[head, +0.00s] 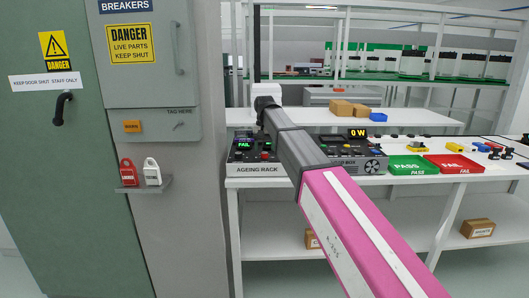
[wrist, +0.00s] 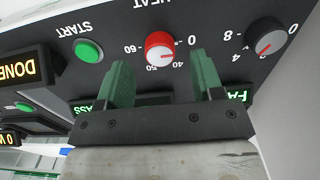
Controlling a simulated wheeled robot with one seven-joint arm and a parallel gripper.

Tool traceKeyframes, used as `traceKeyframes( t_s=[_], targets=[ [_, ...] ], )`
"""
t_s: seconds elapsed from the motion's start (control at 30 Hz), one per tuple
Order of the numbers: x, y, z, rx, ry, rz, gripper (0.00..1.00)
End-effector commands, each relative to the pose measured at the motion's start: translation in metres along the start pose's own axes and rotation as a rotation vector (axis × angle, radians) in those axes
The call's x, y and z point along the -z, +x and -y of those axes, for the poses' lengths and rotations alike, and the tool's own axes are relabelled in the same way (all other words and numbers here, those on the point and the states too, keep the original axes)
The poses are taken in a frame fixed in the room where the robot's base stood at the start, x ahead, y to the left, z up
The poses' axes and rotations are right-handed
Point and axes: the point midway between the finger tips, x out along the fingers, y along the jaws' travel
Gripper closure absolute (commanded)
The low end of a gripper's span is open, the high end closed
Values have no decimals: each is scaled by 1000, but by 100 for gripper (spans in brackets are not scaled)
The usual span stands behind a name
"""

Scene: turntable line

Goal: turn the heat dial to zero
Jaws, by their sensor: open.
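The heat dial (wrist: 160,48) is a red knob with a pale face under HEAT lettering, which shows upside down in the wrist view. Numbers ring it, with 0 at its right; I cannot read its setting surely. My gripper (wrist: 164,82) is open, its two green fingers apart and pointing at the panel, on the near side of the dial. The dial shows in the gap between them; I see no contact.
In the wrist view a green START button (wrist: 88,50) is left of the dial and a grey knob (wrist: 267,38) right. An orange DONE display (wrist: 22,70) is further left. In the head view a green PASS tray (head: 412,165) and red FAIL tray (head: 455,163) lie on the bench.

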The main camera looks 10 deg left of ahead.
Motion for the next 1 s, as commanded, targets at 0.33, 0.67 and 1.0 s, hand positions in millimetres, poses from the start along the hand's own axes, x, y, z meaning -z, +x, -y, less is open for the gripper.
traceKeyframes(
  t_s=[0.33,0.67,1.0],
  targets=[
    [1,-62,0,1,0,-2,39],
    [0,-81,0,0,-1,0,39],
    [1,-80,-4,-2,-4,-5,39]
  ],
)
